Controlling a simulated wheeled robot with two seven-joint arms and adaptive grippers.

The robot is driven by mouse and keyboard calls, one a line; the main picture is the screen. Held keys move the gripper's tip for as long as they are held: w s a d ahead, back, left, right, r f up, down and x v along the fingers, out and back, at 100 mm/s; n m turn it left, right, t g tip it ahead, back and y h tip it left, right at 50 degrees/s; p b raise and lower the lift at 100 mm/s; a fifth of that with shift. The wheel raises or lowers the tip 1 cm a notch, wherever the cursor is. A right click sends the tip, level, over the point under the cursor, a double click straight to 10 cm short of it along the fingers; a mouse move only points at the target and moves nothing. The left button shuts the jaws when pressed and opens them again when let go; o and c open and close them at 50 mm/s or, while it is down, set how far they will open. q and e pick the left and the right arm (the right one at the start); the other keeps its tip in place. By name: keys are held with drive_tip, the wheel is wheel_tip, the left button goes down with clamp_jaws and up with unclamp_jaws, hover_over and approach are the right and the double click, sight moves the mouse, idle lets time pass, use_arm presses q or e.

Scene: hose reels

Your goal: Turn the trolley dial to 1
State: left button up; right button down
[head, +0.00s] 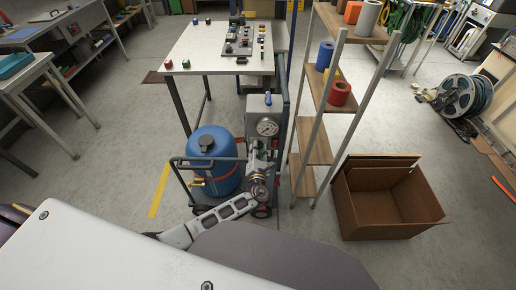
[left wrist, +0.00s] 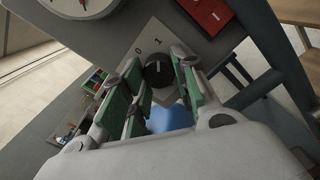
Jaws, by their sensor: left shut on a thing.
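The trolley (head: 177,176) stands ahead of me, with a blue tank (head: 212,150) and a grey panel with a round gauge (head: 267,127). My left gripper (head: 262,168) reaches to the front of the panel below the gauge and hides the dial in the head view. In the left wrist view the black dial (left wrist: 158,73) sits on a light plate (left wrist: 150,35) marked 0 and 1. The green-padded fingers of my left gripper (left wrist: 160,92) are closed around the dial. Its exact pointer direction is hard to tell. My right gripper is not in view.
A shelf rack (head: 305,125) with coloured rolls stands close to the right of the trolley. An open cardboard box (head: 388,212) is on the floor at right. A worktable (head: 200,55) stands behind. The floor on the left is mostly clear.

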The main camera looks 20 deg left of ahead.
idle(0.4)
use_arm(q)
drive_tip(key=o, duration=1)
drive_tip(key=shift+v, duration=3.75)
drive_tip(key=shift+r, duration=0.1)
